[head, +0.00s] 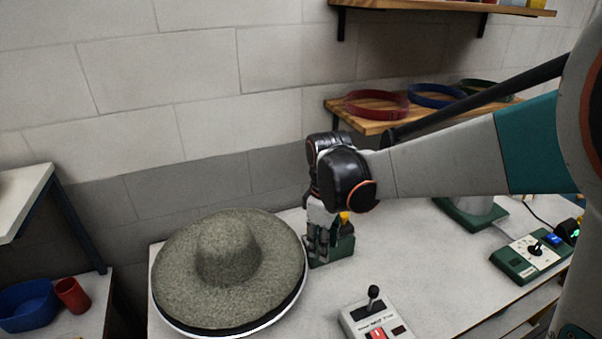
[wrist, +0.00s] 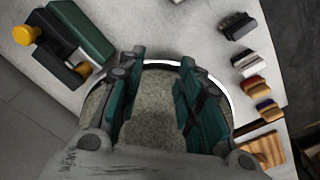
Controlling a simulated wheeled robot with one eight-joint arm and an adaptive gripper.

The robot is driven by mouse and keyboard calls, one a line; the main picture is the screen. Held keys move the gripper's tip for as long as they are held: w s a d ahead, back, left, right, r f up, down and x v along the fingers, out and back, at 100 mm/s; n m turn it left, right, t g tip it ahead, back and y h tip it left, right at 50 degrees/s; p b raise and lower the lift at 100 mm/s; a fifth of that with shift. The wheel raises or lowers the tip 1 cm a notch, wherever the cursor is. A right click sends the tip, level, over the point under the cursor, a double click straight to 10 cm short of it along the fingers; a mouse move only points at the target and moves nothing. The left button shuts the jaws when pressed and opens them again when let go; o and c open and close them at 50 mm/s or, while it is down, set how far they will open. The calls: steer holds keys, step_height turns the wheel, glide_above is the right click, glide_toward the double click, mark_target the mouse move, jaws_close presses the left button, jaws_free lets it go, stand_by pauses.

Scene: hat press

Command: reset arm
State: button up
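A grey felt hat (head: 230,250) with a wide brim lies on a round white-rimmed base (head: 290,305) on the table. My arm reaches in from the right, and my gripper (head: 320,255) points down just right of the brim, seen from the side. In the wrist view, the two green and black fingers of my gripper (wrist: 155,90) stand apart with nothing held between them. The grey felt (wrist: 152,125) shows behind them, with the white rim beyond. I cannot tell the exact gap between fingers and brim.
A green device with a yellow knob (head: 345,243) stands close behind my gripper. A joystick box (head: 375,318) is at the front, and a green control box (head: 535,255) at right. A wooden shelf (head: 365,126) holds coloured bands. A blue bowl (head: 28,305) and red cup (head: 72,295) are left.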

steer(key=s+d+m+t+b, duration=0.3)
steer(key=s+d+m, duration=0.2)
steer(key=s, duration=0.3)
steer(key=s+d+r+m+t+b, duration=0.1)
steer(key=s+d+m+t+b, duration=0.3)
steer(key=s, duration=0.4)
steer(key=d+m, duration=0.1)
steer(key=m, duration=0.1)
steer(key=shift+s+d+m, duration=0.15)
steer(key=shift+m, duration=0.15)
